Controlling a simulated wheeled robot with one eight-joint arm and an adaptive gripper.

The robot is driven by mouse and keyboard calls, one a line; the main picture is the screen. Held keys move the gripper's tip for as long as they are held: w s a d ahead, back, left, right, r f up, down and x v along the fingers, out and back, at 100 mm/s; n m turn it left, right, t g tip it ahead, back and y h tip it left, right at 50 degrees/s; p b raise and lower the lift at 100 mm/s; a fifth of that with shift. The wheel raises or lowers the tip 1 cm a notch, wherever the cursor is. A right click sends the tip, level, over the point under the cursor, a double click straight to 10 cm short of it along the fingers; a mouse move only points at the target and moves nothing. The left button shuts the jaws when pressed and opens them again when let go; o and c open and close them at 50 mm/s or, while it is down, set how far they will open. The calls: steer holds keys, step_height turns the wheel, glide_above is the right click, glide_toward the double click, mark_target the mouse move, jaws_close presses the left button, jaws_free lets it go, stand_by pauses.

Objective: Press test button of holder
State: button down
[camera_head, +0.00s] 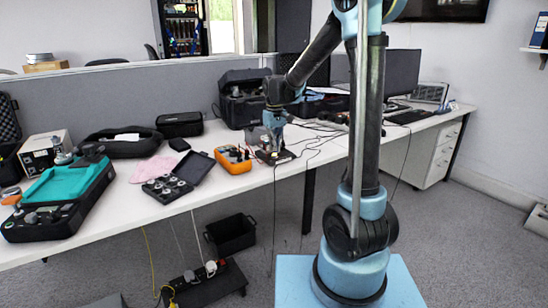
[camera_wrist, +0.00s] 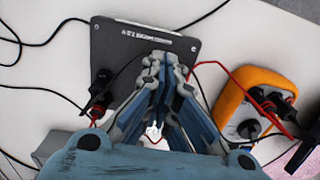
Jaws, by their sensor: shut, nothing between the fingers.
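The holder appears to be the dark flat device (camera_head: 276,157) on the white table, beside the orange meter. In the wrist view, its dark grey top plate (camera_wrist: 112,45) bears white lettering near the far edge. My gripper (camera_head: 272,146) points down over this device, and its fingers are shut and empty. In the wrist view, the fingertips (camera_wrist: 160,62) meet over the plate's near right part and hide what lies under them. I cannot tell whether they touch it. The test button cannot be made out. A small white part (camera_wrist: 155,131) shows in the gap between the fingers.
The orange meter (camera_head: 233,159) stands left of the device in the head view, and at right in the wrist view (camera_wrist: 257,103). Red and black cables run close around my gripper. An open black case (camera_head: 180,178) lies further left on the table (camera_head: 130,205).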

mark_target(276, 155)
steer(key=shift+r, duration=2.6)
steer(key=shift+s+d, duration=0.25)
steer(key=s+d+r+m+t, duration=0.1)
steer(key=s+d+m, duration=0.2)
steer(key=s+d, duration=1.1)
steer(key=s+d+f+m, duration=0.1)
steer(key=s+d+f, duration=0.2)
steer(key=s+f, duration=0.2)
steer(key=s+d+f+m+t, duration=0.1)
steer(key=s+f, duration=0.4)
steer(key=s, duration=0.7)
steer(key=d+m, duration=0.1)
steer(key=d, duration=0.1)
steer(key=shift+d+f+m, duration=0.25)
steer(key=shift+d+m, duration=0.05)
steer(key=shift+d, duration=0.05)
